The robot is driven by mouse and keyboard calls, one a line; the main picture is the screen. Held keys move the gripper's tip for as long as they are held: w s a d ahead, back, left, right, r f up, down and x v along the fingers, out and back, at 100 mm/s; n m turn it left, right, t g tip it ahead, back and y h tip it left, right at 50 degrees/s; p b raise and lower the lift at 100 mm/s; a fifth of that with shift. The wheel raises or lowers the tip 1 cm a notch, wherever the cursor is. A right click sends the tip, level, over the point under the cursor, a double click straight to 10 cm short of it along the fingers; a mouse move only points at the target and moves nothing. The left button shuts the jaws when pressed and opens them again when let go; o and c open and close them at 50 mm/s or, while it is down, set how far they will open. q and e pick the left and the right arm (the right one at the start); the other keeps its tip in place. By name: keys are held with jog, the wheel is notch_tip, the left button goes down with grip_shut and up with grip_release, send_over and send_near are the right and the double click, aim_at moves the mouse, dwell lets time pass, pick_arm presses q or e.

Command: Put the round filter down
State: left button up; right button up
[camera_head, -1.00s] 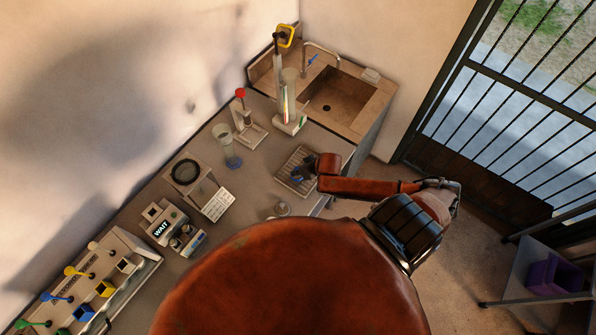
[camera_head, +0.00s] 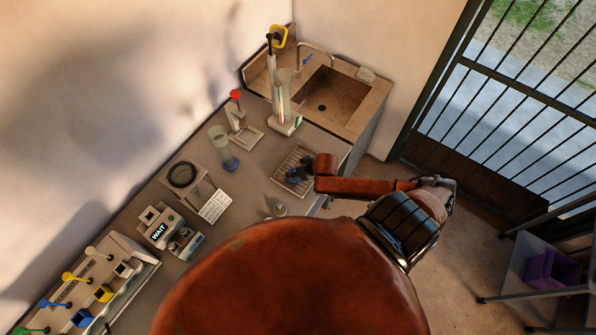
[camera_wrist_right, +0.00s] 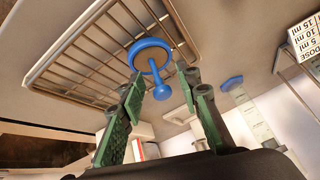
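The round filter (camera_wrist_right: 149,58), a blue ring with a short blue knobbed handle, appears to rest on the wire rack (camera_wrist_right: 80,60) in the right wrist view. My right gripper (camera_wrist_right: 162,82) is open, with its green fingers apart on either side of the blue handle and no clear contact. In the head view the right gripper (camera_head: 299,175) is low over the rack (camera_head: 283,181), and the filter is hard to make out there. My left gripper is not in view.
A glass beaker with a blue base (camera_head: 223,148) and a stand with a red knob (camera_head: 239,118) are behind the rack. The sink (camera_head: 330,95) is at the upper right. A small device reading WAIT (camera_head: 160,230) and a tool holder (camera_head: 105,278) are at the left.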

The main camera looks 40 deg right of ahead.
jog(key=v, duration=1.2)
jog(key=shift+f, duration=0.15)
